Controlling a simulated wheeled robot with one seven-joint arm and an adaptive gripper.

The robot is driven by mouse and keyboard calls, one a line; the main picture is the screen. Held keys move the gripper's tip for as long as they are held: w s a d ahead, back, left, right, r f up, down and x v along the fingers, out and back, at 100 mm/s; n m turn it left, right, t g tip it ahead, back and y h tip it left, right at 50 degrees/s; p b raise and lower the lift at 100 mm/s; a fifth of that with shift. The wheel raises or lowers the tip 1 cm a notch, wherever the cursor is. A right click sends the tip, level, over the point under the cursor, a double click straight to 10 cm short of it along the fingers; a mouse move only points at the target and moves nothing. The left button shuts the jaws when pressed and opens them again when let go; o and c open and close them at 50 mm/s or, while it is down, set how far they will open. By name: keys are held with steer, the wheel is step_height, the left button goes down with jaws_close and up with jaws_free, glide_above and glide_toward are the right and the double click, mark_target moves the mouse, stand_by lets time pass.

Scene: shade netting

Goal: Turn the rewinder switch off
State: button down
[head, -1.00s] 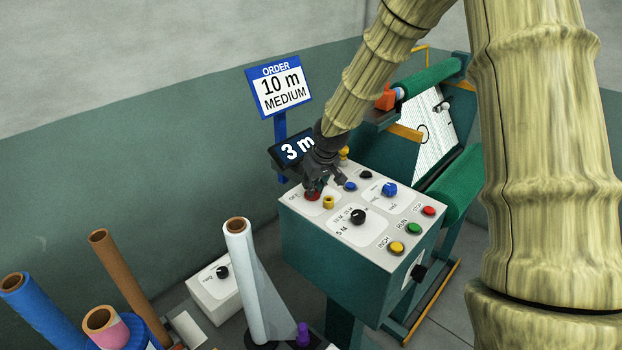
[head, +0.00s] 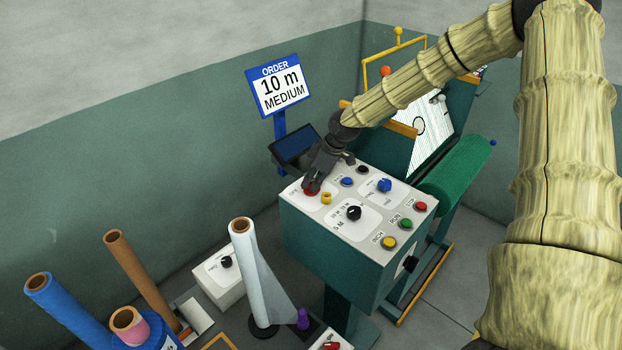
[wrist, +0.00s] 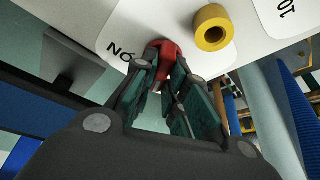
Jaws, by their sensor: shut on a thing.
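The rewinder switch is a red rotary knob (head: 309,192) on a white plate at the left back corner of the teal control console (head: 330,252). My gripper (head: 313,184) reaches down onto it from above and covers much of it. In the wrist view my gripper (wrist: 168,78) is shut on the red knob (wrist: 163,47), its fingers on both sides. A label beside the knob shows an N and an O; the knob's exact pointing is hidden by the fingers. The small display (head: 295,147) behind the console is dark.
A yellow knob (head: 326,198) stands close beside the switch. A black dial (head: 353,213), a blue knob (head: 384,185) and several push buttons share the panel. An order sign (head: 280,90) reads 10 m MEDIUM. A white roll (head: 252,270) stands in front.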

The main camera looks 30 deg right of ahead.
steer(key=shift+f+n+g+y, duration=0.1)
steer(key=shift+n+g+y, duration=0.4)
steer(key=shift+n, duration=1.1)
steer(key=shift+s+b, duration=0.1)
steer(key=shift+b, duration=0.2)
steer(key=c, duration=1.4)
jaws_free()
steer(key=shift+a, duration=0.1)
steer(key=shift+c, duration=0.2)
steer(key=shift+d+r, duration=0.35)
steer(key=shift+r, duration=0.3)
steer(key=v, duration=1)
steer(key=shift+r, duration=0.35)
